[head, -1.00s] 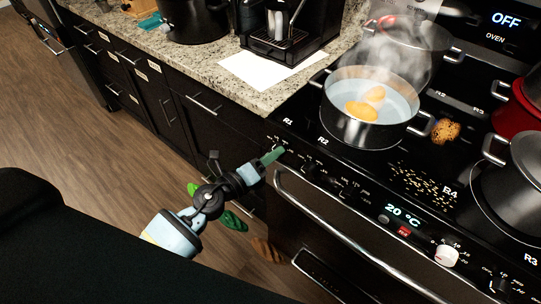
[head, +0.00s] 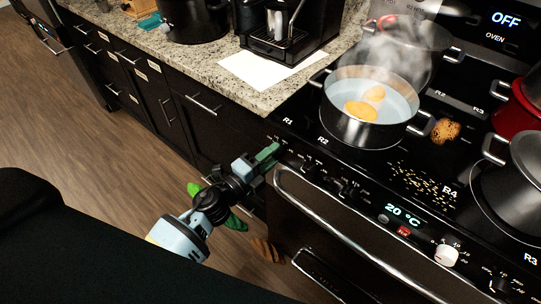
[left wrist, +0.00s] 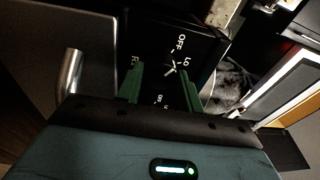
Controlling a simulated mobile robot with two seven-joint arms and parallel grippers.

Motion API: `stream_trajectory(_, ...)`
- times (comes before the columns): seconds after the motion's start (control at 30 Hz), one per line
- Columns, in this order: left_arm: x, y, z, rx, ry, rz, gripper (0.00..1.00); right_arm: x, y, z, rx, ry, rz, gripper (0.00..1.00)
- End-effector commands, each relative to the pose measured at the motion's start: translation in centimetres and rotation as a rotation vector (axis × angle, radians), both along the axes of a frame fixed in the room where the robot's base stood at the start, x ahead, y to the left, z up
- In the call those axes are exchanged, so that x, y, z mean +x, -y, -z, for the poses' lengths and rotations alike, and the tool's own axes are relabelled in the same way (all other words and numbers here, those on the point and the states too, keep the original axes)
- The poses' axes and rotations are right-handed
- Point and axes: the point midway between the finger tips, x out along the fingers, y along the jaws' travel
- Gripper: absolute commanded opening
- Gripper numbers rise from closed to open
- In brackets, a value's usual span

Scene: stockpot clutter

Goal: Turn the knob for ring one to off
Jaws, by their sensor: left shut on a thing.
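My left gripper (head: 270,153) reaches the left end of the stove's front control panel, at the leftmost knob, below the R1 mark. In the left wrist view its two green fingers (left wrist: 162,88) stand on either side of the dark knob (left wrist: 160,80) and are shut on it. The knob is hard to make out against the black panel. White OFF and Lo marks show just past the fingertips, with short white strokes beside them. Which mark the knob points to I cannot tell. My right gripper is not in view.
A steaming pot (head: 368,112) with yellow pieces in water stands on the stove. The oven handle (head: 335,240) runs just right of the gripper. A white knob (head: 446,255) is further right. A potato-like lump (head: 445,130) and scattered grains lie on the stovetop.

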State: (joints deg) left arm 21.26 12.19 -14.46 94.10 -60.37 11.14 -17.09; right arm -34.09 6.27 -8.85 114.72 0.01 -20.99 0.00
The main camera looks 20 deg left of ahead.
Motion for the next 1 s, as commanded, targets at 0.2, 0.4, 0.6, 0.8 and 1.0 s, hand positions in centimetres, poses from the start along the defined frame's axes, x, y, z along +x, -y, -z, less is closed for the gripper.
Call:
stream_trajectory(0.2, -0.01, 0.02, 0.0, -0.113, -0.041, -0.001, 0.14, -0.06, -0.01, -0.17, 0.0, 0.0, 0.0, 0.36)
stream_trajectory(0.4, -0.02, 0.01, 0.02, -0.168, -0.061, 0.0, 0.14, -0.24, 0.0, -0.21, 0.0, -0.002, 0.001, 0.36)
stream_trajectory(0.6, -0.02, 0.02, 0.04, -0.185, -0.068, -0.001, 0.14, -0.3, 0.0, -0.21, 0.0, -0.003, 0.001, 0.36)
stream_trajectory(0.8, -0.02, 0.02, 0.04, -0.187, -0.069, -0.001, 0.14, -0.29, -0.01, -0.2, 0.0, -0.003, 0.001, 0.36)
stream_trajectory(1.0, -0.02, 0.02, 0.04, -0.186, -0.068, -0.001, 0.47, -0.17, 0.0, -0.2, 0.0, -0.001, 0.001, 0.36)
